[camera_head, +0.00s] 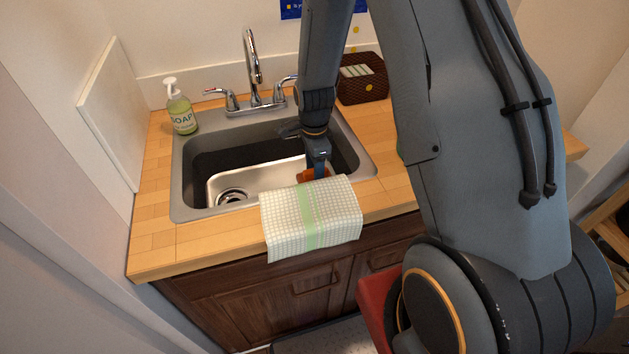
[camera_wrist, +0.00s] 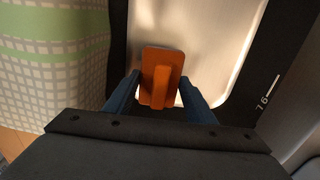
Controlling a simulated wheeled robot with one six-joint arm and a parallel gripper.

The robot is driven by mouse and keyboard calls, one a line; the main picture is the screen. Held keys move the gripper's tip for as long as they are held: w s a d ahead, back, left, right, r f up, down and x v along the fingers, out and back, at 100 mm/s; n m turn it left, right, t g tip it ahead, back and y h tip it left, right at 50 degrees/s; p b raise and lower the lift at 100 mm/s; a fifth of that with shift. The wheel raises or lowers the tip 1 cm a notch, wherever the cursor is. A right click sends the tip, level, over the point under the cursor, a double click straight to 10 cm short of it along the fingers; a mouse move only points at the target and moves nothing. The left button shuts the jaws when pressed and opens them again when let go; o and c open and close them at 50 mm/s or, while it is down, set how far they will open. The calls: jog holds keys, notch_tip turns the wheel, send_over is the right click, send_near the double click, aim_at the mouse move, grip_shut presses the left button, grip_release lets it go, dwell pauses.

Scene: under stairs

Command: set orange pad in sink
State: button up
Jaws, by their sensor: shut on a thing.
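The orange pad (camera_wrist: 160,72) is between the two blue fingers of my gripper (camera_wrist: 161,92) in the wrist view, and the fingers are shut on it. In the head view the orange pad (camera_head: 305,175) shows partly beside my gripper (camera_head: 318,168), over the right front part of the sink. The sink (camera_head: 190,190) is a grey basin set in the wooden counter, with a drain at its left. In the wrist view the pale metal of the sink (camera_wrist: 215,35) lies beneath the pad. I cannot tell whether the pad touches the basin.
A checked towel with a green stripe (camera_head: 312,215) hangs over the sink's front edge, close to my gripper. A chrome faucet (camera_head: 254,70) stands behind the sink. A soap bottle (camera_head: 181,108) is at the back left, and a brown woven basket (camera_head: 362,82) at the back right.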

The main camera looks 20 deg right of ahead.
jog(key=shift+f+p, duration=0.65)
jog(key=shift+f, duration=1.45)
jog(key=shift+f, duration=0.1)
jog(key=shift+f, duration=0.1)
jog(key=o, duration=1.3)
